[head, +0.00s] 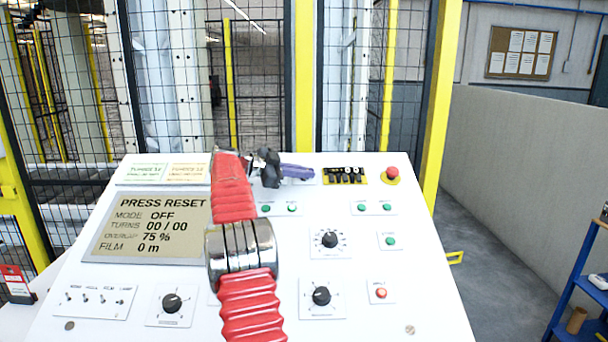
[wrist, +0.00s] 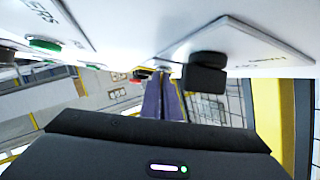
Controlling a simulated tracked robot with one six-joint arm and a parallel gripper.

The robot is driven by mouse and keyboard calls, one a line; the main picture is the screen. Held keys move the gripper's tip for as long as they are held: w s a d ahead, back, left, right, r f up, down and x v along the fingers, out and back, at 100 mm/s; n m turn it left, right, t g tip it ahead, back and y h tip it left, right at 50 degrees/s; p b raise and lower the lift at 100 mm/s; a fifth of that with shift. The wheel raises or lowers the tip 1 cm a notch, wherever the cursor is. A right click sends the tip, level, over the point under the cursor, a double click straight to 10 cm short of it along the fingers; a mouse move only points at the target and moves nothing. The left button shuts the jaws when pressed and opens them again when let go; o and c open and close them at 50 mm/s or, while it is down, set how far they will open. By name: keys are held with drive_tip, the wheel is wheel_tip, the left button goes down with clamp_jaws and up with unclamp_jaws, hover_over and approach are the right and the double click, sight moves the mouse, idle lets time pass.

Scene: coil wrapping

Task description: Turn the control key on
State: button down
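My gripper (head: 312,173) reaches over the upper part of the white control panel (head: 240,315), its purple fingers pointing right. In the wrist view the purple fingers (wrist: 162,97) lie close together with nothing seen between them. A black block-shaped knob or key (wrist: 205,72) stands on a labelled plate to the right of the fingers, apart from them. I cannot tell for sure that it is the control key; in the head view my wrist hides that spot. The screen (head: 150,228) reads PRESS RESET, MODE OFF, TURNS 00/00.
A black-and-yellow switch block (head: 345,176) and a red mushroom button (head: 392,173) lie right of my gripper. Green buttons, black dials (head: 330,240) and small toggles (head: 95,299) cover the panel below. A mesh fence with yellow posts (head: 435,110) stands behind.

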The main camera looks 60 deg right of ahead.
drive_tip(key=shift+s+f, duration=0.1)
drive_tip(key=shift+s, duration=0.25)
drive_tip(key=c, duration=2)
unclamp_jaws()
drive_tip(key=shift+w, duration=0.2)
drive_tip(key=shift+w+a+r, duration=0.25)
drive_tip(key=shift+w+a, duration=0.1)
drive_tip(key=shift+w, duration=0.05)
drive_tip(key=v, duration=1.2)
drive_tip(key=shift+w+a+r, duration=0.1)
drive_tip(key=shift+w+a, duration=0.05)
drive_tip(key=shift+w, duration=0.05)
